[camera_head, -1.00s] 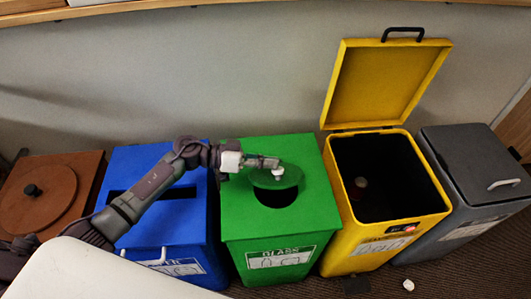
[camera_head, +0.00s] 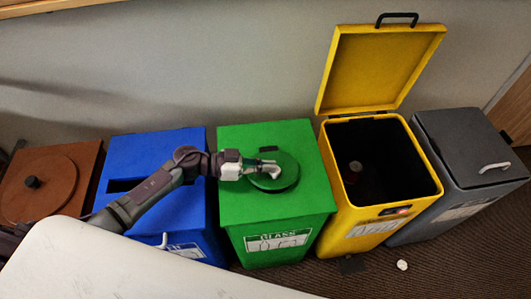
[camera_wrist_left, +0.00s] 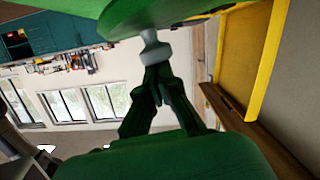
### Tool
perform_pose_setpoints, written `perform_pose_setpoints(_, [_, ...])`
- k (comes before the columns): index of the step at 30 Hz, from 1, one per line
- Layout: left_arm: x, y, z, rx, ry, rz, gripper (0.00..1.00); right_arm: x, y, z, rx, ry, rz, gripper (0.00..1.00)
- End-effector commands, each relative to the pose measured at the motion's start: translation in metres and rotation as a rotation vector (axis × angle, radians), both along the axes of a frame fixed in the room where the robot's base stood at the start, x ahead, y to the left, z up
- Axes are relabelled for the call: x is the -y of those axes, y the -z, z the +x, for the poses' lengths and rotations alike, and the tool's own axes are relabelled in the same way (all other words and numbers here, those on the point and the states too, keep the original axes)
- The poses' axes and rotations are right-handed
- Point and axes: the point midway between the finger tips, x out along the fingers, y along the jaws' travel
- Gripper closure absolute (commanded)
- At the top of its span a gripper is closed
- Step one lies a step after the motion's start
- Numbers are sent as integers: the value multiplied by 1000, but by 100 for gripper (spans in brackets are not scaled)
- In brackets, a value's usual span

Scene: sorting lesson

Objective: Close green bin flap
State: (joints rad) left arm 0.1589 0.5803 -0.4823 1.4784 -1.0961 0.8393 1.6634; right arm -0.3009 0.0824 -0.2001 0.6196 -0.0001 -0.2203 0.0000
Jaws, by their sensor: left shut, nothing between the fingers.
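The green bin (camera_head: 233,207) stands between the blue and yellow bins, with a glass label on its front. Its round green flap (camera_head: 287,180) lies over the opening in the top, and no dark gap shows around it. My left gripper (camera_head: 273,167) is shut and empty, over the flap at its small pale knob. In the left wrist view the shut fingertips (camera_wrist_left: 157,72) are right by the pale knob (camera_wrist_left: 153,48) under a green disc (camera_wrist_left: 170,12). Whether they touch the knob is hard to tell. My right gripper is out of view.
The yellow bin (camera_head: 334,215) stands to the right with its lid (camera_head: 375,68) raised. A grey bin (camera_head: 465,150) is beyond it. The blue bin (camera_head: 140,146) and a brown bin (camera_head: 82,165) are to the left. A small white item (camera_head: 402,265) lies on the floor.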

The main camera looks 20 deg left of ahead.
Motion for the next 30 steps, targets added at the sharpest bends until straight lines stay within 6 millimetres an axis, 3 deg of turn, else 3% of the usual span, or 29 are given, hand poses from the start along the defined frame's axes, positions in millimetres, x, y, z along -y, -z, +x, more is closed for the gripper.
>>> perform_pose_setpoints(13, [6,28,-14,289,1,120,100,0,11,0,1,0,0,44])
perform_pose_setpoints(30, [6,31,-15,324,1,140,100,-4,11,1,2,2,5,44])
